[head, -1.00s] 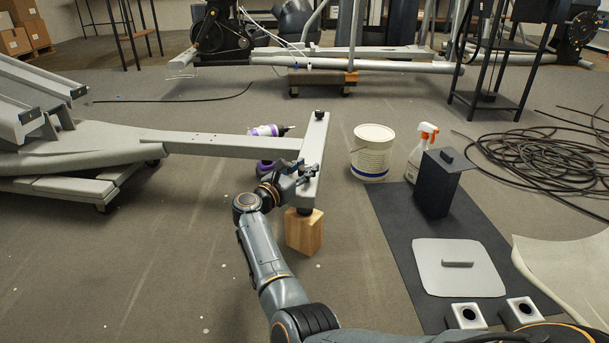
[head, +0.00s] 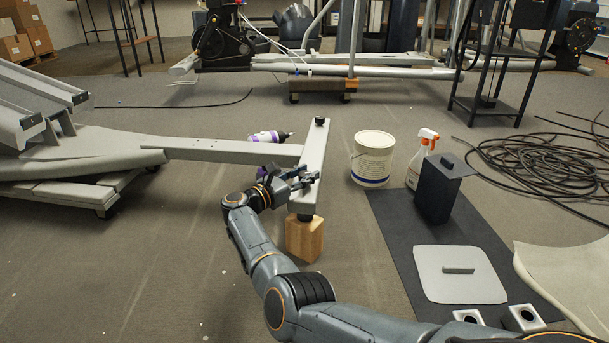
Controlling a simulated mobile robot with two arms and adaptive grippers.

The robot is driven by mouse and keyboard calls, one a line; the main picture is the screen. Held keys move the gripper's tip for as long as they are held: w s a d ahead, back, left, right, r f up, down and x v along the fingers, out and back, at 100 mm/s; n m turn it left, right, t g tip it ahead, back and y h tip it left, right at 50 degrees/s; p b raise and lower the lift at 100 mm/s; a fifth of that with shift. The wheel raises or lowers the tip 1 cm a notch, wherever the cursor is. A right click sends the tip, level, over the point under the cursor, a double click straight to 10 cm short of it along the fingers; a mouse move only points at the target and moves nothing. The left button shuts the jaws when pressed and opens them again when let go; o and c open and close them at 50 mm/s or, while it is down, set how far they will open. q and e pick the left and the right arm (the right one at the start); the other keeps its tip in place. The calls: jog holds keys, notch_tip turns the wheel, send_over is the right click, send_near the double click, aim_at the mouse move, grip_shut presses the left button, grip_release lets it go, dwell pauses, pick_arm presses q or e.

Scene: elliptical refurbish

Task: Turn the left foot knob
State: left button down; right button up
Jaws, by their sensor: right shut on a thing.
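A pale grey foot bar (head: 314,152) lies across the end of a long grey beam (head: 235,151). A black knob (head: 320,121) stands on its far end. My right gripper (head: 309,180) is at the top of the bar's near end, shut on the foot knob there. The fingers hide most of that knob, so its turn angle cannot be seen. A black foot (head: 305,217) shows under the near end, above a wooden block (head: 304,240). My left gripper is not in view.
A white bucket (head: 372,159) and a spray bottle (head: 421,158) are to the right. A dark mat (head: 398,222) holds a black box (head: 437,188) and a grey plate (head: 460,274). Floor at lower left is clear.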

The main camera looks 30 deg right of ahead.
aim_at(300, 176)
jog(key=o, duration=1.2)
jog(key=a, duration=0.3)
jog(key=s+a, duration=0.1)
jog(key=a, duration=0.3)
jog(key=shift+s+a, duration=0.15)
jog(key=shift+s, duration=0.05)
